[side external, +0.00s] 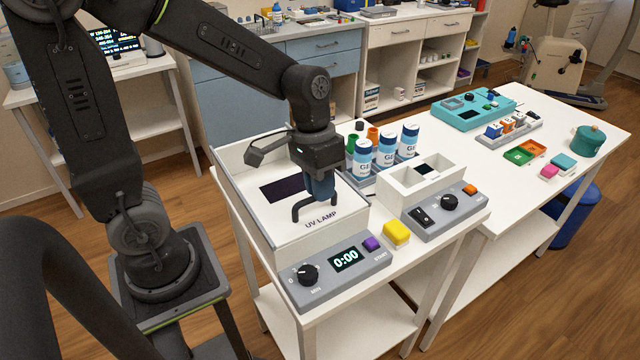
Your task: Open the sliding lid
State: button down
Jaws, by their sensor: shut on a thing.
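The white UV lamp box (262,228) stands on the near white table, with "UV LAMP" printed on its top and a dark window (283,190) in it. A dark handle (298,207) rises from the lid near the front edge. My gripper (318,190) points down over the lid and is shut on the handle. The fingertips are small and partly merge with the handle. A grey control panel in front carries a black knob (308,275), a display reading 0:00 (346,259) and a purple button (372,243).
A yellow block (396,233) sits at the panel's right end. Several white-and-blue bottles (386,150) stand close to the right of the box. A white device with a grey panel (437,216) is further right. The white table's right part holds a teal case (470,118).

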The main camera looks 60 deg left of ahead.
dwell(0.3)
send_over(290, 173)
jog(key=a, duration=0.1)
dwell(0.4)
jog(key=c, duration=1.2)
grip_release()
jog(key=shift+o, duration=0.2)
jog(key=shift+r, duration=0.1)
notch_tip(290, 173, up, 13)
jog(key=a, duration=0.2)
jog(key=shift+a+r, duration=0.2)
jog(key=shift+a, duration=0.1)
